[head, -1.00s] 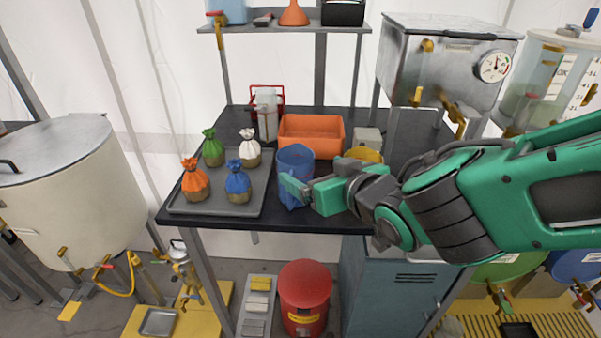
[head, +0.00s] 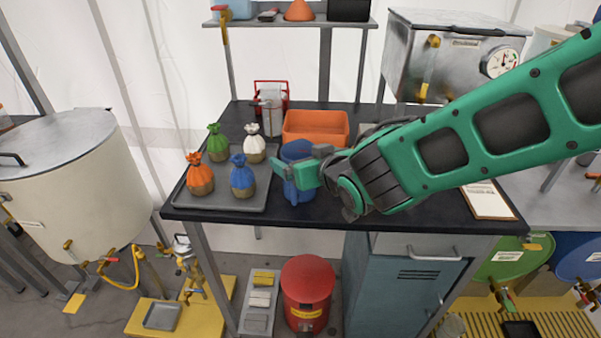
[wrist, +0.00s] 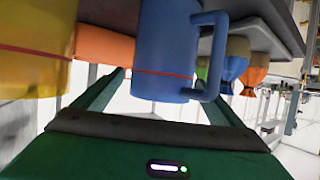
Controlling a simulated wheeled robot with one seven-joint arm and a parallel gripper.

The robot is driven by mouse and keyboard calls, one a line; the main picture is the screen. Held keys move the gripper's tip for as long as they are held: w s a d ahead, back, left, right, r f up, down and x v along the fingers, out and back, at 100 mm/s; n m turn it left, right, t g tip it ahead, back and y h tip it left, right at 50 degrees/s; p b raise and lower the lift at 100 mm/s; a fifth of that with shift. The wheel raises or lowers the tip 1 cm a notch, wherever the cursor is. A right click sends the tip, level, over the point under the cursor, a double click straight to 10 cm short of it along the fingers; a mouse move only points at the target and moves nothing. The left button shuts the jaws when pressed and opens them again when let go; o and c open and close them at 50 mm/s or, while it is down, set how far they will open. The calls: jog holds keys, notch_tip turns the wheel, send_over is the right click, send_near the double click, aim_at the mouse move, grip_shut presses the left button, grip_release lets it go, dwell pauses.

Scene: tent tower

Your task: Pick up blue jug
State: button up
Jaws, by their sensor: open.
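The blue jug (head: 298,192) stands near the front edge of the dark table, just right of the grey tray. My gripper (head: 286,172) is open at the jug and covers part of its front and middle. In the wrist view, which looks upside down, the jug (wrist: 165,50) shows between my two spread green fingers, its handle on the right side and a red line around its body. I cannot tell whether either finger touches it.
The grey tray (head: 215,202) holds several tied sacks to the left. An orange bin (head: 316,126) stands behind the jug. A yellow jug (wrist: 35,50) is close by on the left in the wrist view. A clipboard (head: 488,202) lies at the table's right end.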

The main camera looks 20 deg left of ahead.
jog(key=c, duration=1.2)
jog(key=shift+o, duration=0.2)
